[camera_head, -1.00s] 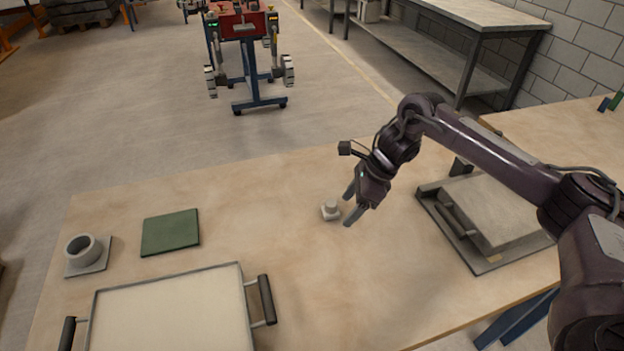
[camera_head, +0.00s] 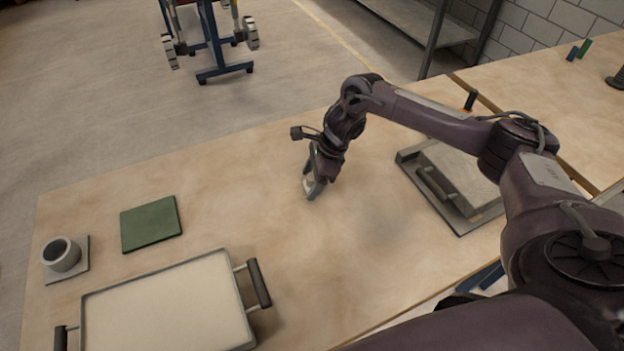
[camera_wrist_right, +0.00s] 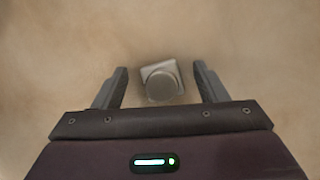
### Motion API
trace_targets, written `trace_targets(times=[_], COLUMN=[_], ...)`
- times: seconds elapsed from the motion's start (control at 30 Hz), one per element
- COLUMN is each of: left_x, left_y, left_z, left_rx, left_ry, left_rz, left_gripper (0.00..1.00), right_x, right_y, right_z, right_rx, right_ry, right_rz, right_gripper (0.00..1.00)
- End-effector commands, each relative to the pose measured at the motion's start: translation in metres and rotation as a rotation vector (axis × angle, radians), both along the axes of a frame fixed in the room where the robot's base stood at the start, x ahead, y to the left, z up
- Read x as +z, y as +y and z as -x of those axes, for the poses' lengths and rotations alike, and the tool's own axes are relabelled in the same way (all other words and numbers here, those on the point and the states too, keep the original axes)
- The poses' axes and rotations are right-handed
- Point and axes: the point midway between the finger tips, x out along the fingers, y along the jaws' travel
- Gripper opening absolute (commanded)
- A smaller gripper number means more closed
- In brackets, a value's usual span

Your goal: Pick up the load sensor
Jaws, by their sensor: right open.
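The load sensor (camera_wrist_right: 162,83) is a small grey-white piece with a round top on a square base. In the right wrist view it lies between the two fingers of my right gripper (camera_wrist_right: 162,86), with a gap on each side. In the head view the right gripper (camera_head: 311,189) points down at the table and covers most of the load sensor (camera_head: 308,184). The right gripper is open and touches nothing that I can make out. My left gripper is not in view.
A sand tray (camera_head: 85,314) with dark handles stands at the front left. Behind it are a green pad (camera_head: 151,223) and a grey cup on a plate (camera_head: 81,268). The middle of the table (camera_head: 240,215) is clear.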

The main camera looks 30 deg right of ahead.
Motion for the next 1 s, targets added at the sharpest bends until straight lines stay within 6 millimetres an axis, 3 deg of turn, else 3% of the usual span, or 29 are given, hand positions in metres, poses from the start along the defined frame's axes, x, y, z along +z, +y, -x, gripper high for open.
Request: trace_targets(times=[0.2, 0.6, 1.0], left_x=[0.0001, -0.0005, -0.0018], left_y=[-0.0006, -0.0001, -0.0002], left_z=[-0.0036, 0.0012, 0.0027], left_rx=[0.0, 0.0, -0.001], left_ry=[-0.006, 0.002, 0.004], left_rz=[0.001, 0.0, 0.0], left_gripper=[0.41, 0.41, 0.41], right_x=[-0.0008, -0.0004, 0.0049], right_y=[-0.0002, -0.0003, -0.0002], right_z=[-0.0006, -0.0005, -0.0012], right_rx=[-0.001, -0.002, -0.002], right_ry=[-0.002, -0.002, -0.003], right_rz=[0.001, 0.0, -0.001], right_gripper=[0.66, 0.14, 0.12])
